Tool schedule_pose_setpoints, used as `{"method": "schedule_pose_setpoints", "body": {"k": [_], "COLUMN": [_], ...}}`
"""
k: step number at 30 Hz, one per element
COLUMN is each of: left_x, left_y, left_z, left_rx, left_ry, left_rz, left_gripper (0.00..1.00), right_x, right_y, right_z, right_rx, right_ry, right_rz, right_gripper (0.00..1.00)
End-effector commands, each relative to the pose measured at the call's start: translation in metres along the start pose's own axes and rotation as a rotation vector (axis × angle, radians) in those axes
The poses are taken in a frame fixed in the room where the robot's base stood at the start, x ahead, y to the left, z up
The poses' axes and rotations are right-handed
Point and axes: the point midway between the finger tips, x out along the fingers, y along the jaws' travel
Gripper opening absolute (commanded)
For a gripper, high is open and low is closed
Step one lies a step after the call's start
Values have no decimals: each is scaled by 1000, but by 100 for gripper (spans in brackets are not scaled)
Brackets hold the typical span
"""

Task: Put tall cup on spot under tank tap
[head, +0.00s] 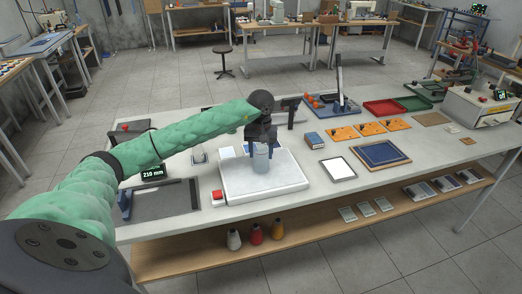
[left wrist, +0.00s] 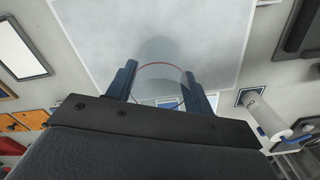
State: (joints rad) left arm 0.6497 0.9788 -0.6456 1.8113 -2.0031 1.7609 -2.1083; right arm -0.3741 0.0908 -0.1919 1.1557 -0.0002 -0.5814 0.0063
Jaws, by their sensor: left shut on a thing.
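My left gripper (head: 262,147) reaches in from the left and is shut on a clear tall cup (head: 261,162) over the white platform (head: 286,184). In the left wrist view the two blue fingers of the gripper (left wrist: 160,80) stand on either side of the cup (left wrist: 160,72), which has a thin red line around it. The pale platform surface (left wrist: 95,25) lies beyond the cup. I cannot tell whether the cup's base touches it. The tank tap and its spot cannot be made out for certain; my arm hides part of the area behind the platform. My right gripper is not in view.
A red button box (head: 218,197) and a dark grey tray (head: 165,201) are left of the platform. A white-faced panel (head: 338,169), a blue framed board (head: 381,154), a blue box (head: 314,139) and orange plates (head: 343,133) are to its right. Bare tabletop separates them.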

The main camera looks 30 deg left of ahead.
Motion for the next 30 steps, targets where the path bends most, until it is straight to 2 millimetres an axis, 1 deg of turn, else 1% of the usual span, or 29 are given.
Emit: {"method": "schedule_pose_setpoints", "body": {"k": [3,7,14,21,22,24,25,30], "left_x": [5,8,8,10,10,10,10,10], "left_y": [0,0,0,0,0,0,0,0], "left_z": [0,0,0,0,0,0,0,0], "left_rx": [-1,0,0,0,0,0,0,-1], "left_ry": [0,0,0,1,0,0,0,0], "left_rz": [0,0,0,0,0,0,0,0], "left_gripper": [26,26,26,26,56,70,74,74], "right_x": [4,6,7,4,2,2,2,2], "right_y": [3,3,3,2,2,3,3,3], "right_z": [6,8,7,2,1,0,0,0], "right_rx": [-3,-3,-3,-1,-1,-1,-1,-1], "right_ry": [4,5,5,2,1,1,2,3], "right_rz": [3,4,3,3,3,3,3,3], "right_gripper": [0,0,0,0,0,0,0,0]}}
